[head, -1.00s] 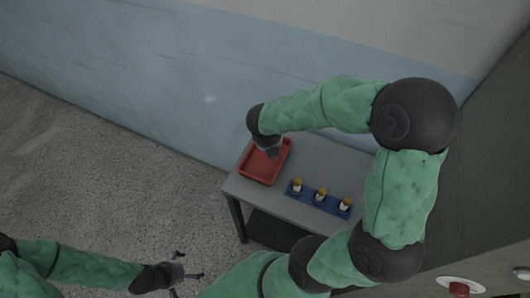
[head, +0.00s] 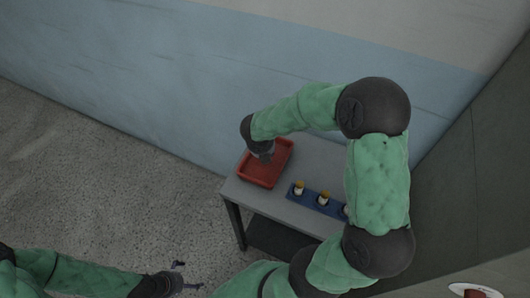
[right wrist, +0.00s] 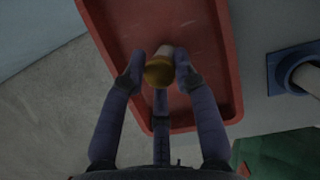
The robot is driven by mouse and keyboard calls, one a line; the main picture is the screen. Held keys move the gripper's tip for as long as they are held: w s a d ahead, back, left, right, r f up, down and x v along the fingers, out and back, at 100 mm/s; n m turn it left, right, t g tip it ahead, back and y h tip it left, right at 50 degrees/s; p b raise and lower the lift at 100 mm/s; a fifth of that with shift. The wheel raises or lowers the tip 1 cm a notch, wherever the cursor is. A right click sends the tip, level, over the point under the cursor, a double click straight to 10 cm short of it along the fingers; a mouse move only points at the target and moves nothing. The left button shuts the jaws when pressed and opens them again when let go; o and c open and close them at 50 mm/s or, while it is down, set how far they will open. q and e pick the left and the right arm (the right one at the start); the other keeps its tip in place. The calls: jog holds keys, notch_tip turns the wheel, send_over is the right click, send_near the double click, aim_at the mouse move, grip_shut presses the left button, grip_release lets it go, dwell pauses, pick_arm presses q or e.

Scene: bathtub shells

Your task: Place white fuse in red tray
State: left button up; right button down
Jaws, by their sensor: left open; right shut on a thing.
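The red tray (head: 262,181) lies at the left end of the grey table in the head view. It also fills the middle of the right wrist view (right wrist: 215,60). My right gripper (right wrist: 160,69) is shut on a white fuse (right wrist: 160,74) with a yellow-orange end. It holds the fuse over the tray; whether the fuse touches the tray floor I cannot tell. In the head view the right gripper (head: 263,154) is over the tray's far part, and the held fuse is not clearly visible. My left gripper (head: 187,276) is open and empty at the bottom left, away from the table.
A blue rack (head: 311,198) with several white, yellow-topped fuses (head: 299,188) stands right of the tray on the grey table (head: 275,204). My right arm partly hides the rack's right end. A blue wall (head: 190,90) rises behind the table. A red button (head: 474,293) is at the bottom right.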

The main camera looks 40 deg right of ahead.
jog(key=shift+f, duration=0.15)
jog(key=c, duration=0.9)
grip_release()
jog(key=shift+c, duration=0.2)
jog(key=p+v, duration=0.4)
jog(key=v, duration=0.8)
jog(key=shift+p, duration=0.3)
